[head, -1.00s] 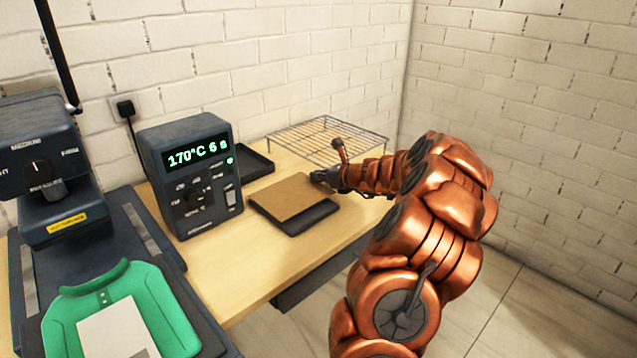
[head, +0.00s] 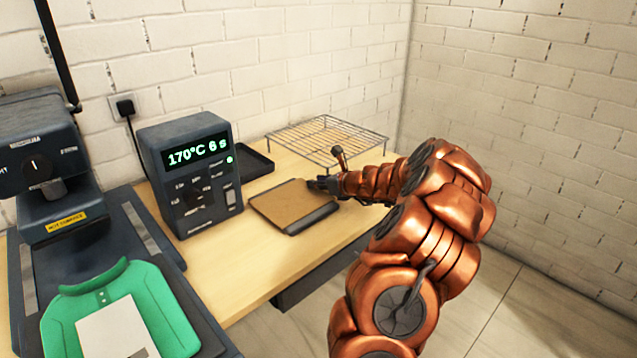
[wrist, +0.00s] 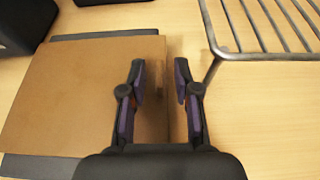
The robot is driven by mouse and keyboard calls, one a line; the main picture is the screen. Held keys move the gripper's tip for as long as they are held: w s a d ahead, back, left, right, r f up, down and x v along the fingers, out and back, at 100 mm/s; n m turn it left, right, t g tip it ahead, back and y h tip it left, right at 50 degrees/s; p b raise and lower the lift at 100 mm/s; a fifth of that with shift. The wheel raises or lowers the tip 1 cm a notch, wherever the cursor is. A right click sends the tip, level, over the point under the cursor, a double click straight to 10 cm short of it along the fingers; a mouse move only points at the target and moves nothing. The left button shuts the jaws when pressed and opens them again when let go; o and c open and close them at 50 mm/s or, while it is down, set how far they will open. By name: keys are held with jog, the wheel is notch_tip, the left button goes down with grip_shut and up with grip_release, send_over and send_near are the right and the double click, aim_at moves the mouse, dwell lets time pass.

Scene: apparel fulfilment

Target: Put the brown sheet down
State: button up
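The brown sheet (head: 290,204) lies flat on a shallow dark tray (head: 314,222) on the wooden table. In the wrist view the brown sheet (wrist: 70,95) covers most of the tray, whose dark edges (wrist: 40,166) show at top and bottom. My gripper (head: 318,184) is low at the sheet's right edge. In the wrist view my gripper's fingers (wrist: 160,70) are apart with a clear gap. The left finger is over the sheet and the right finger is just past its edge, over bare table.
A wire rack (head: 326,139) stands behind my gripper, with one leg close to my right finger. A control box (head: 190,180) and another dark tray (head: 255,163) are to the left. The press holds a green shirt (head: 165,300) with a white sheet (head: 112,333).

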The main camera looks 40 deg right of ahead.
jog(key=shift+r, duration=0.2)
jog(key=v, duration=1.2)
dwell(0.6)
